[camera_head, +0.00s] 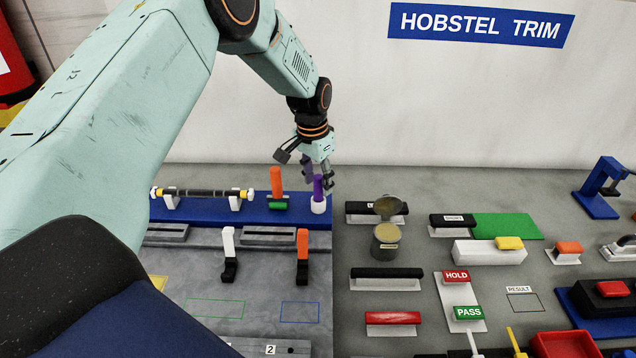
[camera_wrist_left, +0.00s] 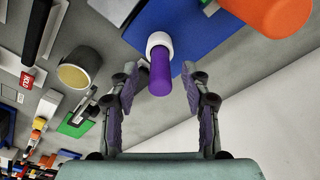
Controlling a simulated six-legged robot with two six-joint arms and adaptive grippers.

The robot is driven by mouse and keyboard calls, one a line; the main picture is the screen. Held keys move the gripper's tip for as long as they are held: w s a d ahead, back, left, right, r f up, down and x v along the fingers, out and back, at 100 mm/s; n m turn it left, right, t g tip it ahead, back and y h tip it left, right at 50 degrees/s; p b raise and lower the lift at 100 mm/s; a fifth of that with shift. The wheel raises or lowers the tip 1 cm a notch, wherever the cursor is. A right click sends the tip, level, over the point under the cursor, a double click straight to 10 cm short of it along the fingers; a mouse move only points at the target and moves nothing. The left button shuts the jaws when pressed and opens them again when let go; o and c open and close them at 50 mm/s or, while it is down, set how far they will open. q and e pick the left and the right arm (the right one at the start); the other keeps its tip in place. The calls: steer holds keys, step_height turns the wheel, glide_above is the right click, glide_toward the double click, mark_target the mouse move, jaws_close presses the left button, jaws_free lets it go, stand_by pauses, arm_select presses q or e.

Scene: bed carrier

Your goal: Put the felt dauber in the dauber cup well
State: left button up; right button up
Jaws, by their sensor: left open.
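A purple upright stick (camera_head: 318,188), which looks like the felt dauber, stands at the right end of the blue tray (camera_head: 258,209). Its lower end is in or joined to a round white piece (camera_head: 318,207); I cannot tell whether this is the cup well or the dauber's own head. In the left wrist view the purple stick (camera_wrist_left: 160,75) and white ring (camera_wrist_left: 159,41) lie between the fingers, beyond the tips. My left gripper (camera_head: 319,172) is open just above the stick, with gaps on both sides. My right gripper is out of view.
An orange-handled tool (camera_head: 277,182) stands close left of the stick. A roller (camera_head: 202,193) lies on supports further left. An open tin (camera_head: 386,241) is to the right. A white wall (camera_head: 450,110) rises behind the bench.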

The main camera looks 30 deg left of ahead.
arm_select(q)
step_height(320, 180, up, 11)
steer(key=s, duration=0.1)
steer(key=shift+a+f, duration=0.15)
steer(key=shift+s+f, duration=0.1)
stand_by(0.6)
